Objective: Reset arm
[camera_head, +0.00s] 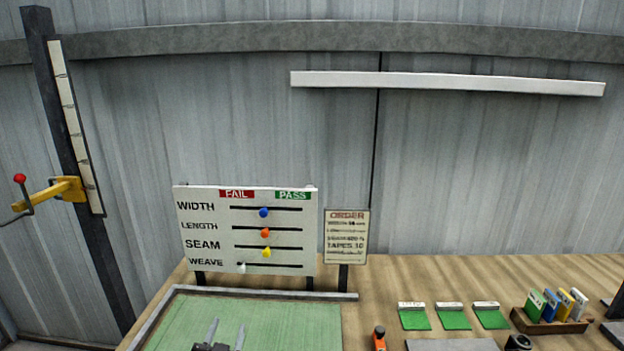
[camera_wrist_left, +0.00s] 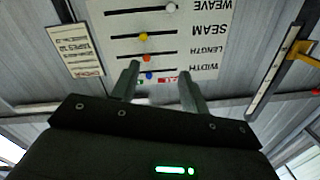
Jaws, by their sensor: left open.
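My left gripper (camera_head: 225,332) shows at the bottom edge of the head view, its two fingers pointing up over the green mat. The fingers are apart with nothing between them. In the left wrist view the left gripper (camera_wrist_left: 160,82) is open, and the check board (camera_wrist_left: 150,40) appears upside down beyond it. The board (camera_head: 245,230) stands upright at the back of the table, with slider rows for width, length, seam and weave under FAIL and PASS labels. The fingers are apart from the board. My right gripper is not in view.
A green mat (camera_head: 300,325) with a grey rim lies below the board. An order sign (camera_head: 346,237) stands to its right. Further right are green swatches (camera_head: 452,318) and a wooden holder (camera_head: 550,323) of coloured items. A post (camera_head: 66,150) with a yellow arm stands left.

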